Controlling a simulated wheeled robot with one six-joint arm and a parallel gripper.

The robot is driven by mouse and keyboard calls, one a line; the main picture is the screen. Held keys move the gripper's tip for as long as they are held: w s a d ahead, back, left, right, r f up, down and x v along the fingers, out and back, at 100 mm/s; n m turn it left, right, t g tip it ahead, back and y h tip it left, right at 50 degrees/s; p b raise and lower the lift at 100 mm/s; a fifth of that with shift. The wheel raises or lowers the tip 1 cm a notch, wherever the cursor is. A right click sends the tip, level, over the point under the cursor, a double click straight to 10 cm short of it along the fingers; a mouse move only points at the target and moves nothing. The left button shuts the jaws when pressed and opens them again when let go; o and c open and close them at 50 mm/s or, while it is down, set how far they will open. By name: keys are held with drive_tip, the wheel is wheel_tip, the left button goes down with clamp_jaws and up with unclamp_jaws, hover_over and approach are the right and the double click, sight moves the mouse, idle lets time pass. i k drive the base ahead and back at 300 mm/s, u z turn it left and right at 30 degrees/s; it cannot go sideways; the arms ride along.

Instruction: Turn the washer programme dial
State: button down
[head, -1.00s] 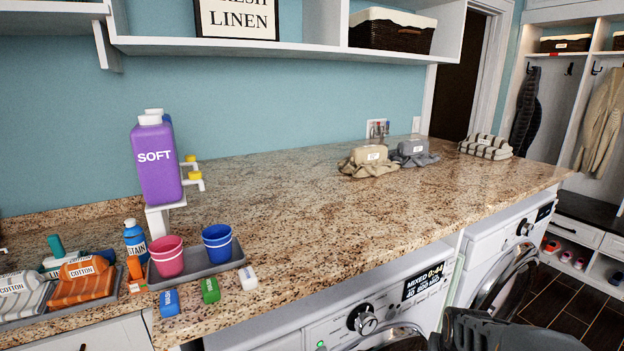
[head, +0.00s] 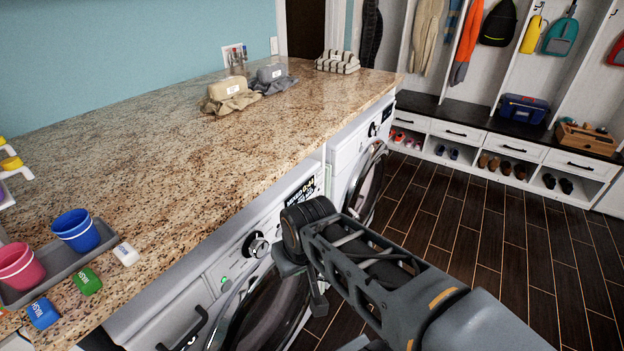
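A lit display (head: 300,197) reading "MIXED 0:44" is to the right of the dial, partly covered by my wrist. Its round dark door (head: 262,312) is below. My gripper (head: 302,284) hangs below my wrist in front of the door, to the lower right of the dial and apart from it in the picture. My arm hides much of it, so its opening is unclear. A second machine (head: 345,150) with its own dial (head: 373,130) stands beyond.
The granite counter (head: 180,150) runs above the machines. A grey tray (head: 70,262) holds a pink cup (head: 18,266) and a blue cup (head: 76,230). Small coloured boxes lie at the counter's front edge. The dark floor (head: 480,220) at right is open, with shoe cubbies behind.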

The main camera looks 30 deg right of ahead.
sight(255, 246)
drive_tip(key=u, duration=2.2)
drive_tip(key=k, duration=0.95)
drive_tip(key=z, duration=1.25)
